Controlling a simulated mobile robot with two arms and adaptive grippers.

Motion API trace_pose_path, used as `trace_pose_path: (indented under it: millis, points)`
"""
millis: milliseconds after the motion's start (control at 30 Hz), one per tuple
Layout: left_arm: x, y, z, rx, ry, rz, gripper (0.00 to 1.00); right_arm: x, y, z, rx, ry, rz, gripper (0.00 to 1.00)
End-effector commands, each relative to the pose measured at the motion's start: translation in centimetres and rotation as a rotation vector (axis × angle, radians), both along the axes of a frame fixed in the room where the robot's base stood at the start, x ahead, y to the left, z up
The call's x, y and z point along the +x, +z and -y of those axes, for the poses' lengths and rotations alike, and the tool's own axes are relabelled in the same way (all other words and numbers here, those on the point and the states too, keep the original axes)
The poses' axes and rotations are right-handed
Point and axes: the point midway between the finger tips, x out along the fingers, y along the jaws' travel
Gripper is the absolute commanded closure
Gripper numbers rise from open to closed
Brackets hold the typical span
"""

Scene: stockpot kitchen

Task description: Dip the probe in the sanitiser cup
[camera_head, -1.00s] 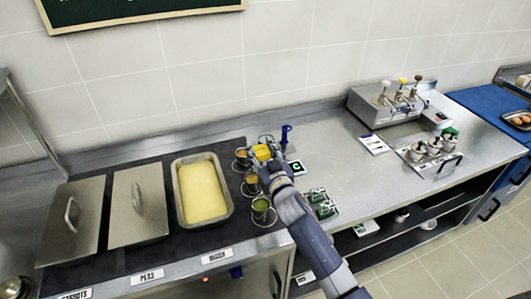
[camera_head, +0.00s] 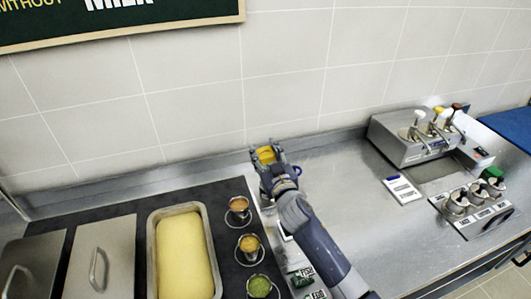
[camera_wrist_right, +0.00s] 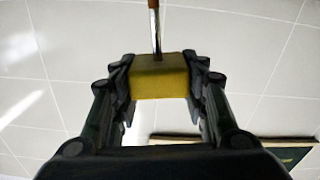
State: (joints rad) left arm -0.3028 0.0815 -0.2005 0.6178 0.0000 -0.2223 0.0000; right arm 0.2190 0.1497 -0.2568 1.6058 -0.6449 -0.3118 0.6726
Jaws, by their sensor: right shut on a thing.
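My right gripper (camera_head: 266,154) is shut on the yellow body of the probe (camera_head: 266,153), near the back edge of the counter. The right wrist view shows the yellow block (camera_wrist_right: 160,78) between both fingers (camera_wrist_right: 160,85). A thin metal stem runs up from it, with a brownish part at the top edge of the picture. In that view only wall tiles and a board lie behind the probe. I cannot make out the sanitiser cup; my gripper and arm cover that patch of counter. A bit of blue (camera_head: 297,170) shows just right of the gripper. My left gripper is not in view.
Three small cups, orange (camera_head: 238,204), orange-brown (camera_head: 249,244) and green (camera_head: 259,286), stand in rings left of my arm. A yellow-filled pan (camera_head: 185,258) is further left. A pump dispenser (camera_head: 410,138) and metal canisters (camera_head: 457,203) stand right. The counter between is mostly clear.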

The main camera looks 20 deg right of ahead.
Motion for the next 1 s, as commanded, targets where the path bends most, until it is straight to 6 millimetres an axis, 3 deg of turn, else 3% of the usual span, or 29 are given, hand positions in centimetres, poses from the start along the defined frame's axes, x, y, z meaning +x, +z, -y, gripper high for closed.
trace_pose_path:
  millis: [267,700,1000]
  points:
    - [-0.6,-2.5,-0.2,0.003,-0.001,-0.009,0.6,0.0,-2.7,0.0,-0.002,0.0,0.0,0.84]
    - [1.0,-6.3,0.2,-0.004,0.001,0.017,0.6,0.0,-6.9,0.0,0.0,0.0,0.0,0.84]
    - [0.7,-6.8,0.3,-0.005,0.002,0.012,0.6,0.0,-7.5,0.0,0.0,0.0,0.0,0.84]
